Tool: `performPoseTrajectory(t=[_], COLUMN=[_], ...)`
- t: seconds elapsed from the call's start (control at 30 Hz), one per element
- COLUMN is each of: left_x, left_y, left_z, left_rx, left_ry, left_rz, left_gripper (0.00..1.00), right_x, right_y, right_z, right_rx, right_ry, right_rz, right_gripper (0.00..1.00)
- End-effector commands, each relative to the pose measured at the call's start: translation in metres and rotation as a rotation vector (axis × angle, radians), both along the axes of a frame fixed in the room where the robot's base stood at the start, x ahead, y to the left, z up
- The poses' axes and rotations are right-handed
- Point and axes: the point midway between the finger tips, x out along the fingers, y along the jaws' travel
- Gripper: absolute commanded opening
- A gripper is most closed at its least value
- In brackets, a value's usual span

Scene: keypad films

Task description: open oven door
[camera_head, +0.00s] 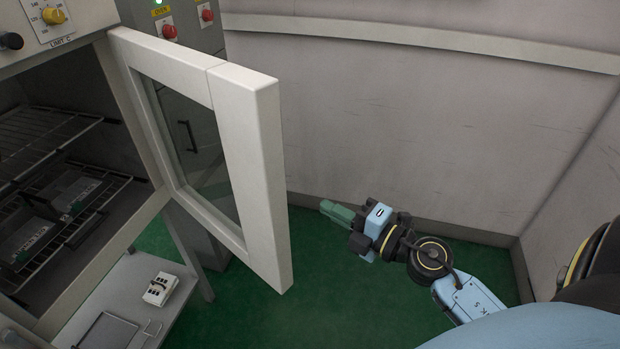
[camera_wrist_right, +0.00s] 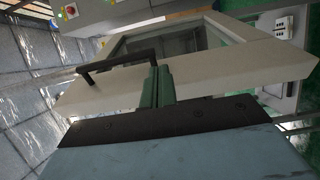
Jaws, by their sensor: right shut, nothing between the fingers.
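The oven door (camera_head: 260,170), a pale frame around a glass window, stands swung wide open from the oven (camera_head: 85,75) at the left of the head view. Its dark handle (camera_wrist_right: 118,64) shows in the right wrist view, on the door's face. My right gripper (camera_head: 328,209) is to the right of the door's free edge, with its green fingers pointing left towards the door. Its fingers (camera_wrist_right: 157,87) are closed together with nothing between them. In the wrist view they overlap the door and the end of the handle; whether they touch is unclear. My left gripper is not in view.
Inside the oven are wire racks (camera_head: 45,140) with dark trays. A small white device (camera_head: 160,288) lies on the low shelf below. Grey walls (camera_head: 420,120) bound the corner behind and right of my arm. The green floor (camera_head: 330,290) is clear.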

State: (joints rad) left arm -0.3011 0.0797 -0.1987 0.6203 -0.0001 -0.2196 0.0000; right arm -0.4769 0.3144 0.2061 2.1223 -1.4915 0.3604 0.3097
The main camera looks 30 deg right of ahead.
Motion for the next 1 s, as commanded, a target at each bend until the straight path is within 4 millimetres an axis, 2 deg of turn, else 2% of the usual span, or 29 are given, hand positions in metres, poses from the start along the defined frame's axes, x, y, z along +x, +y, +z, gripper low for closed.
performPoseTrajectory(t=[0.13, 0.4, 0.43, 0.5, 0.7, 1.0], left_x=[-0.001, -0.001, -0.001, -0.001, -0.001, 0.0], left_y=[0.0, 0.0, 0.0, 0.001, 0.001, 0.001], left_z=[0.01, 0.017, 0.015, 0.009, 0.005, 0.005], left_rx=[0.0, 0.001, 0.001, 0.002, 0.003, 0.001], left_ry=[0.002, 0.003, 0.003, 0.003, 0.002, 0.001], left_rz=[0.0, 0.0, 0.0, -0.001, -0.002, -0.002], left_gripper=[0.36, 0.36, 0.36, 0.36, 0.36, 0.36], right_x=[0.028, 0.075, 0.079, 0.084, 0.094, 0.095], right_y=[0.01, 0.026, 0.022, 0.011, -0.005, -0.008], right_z=[0.004, 0.002, 0.001, -0.002, -0.001, 0.0], right_rx=[0.004, 0.005, 0.002, -0.001, 0.001, 0.003], right_ry=[-0.004, -0.002, -0.003, -0.001, 0.0, 0.0], right_rz=[0.0, -0.002, -0.003, -0.003, -0.002, -0.001], right_gripper=[0.0, 0.0, 0.0, 0.0, 0.0, 0.0])
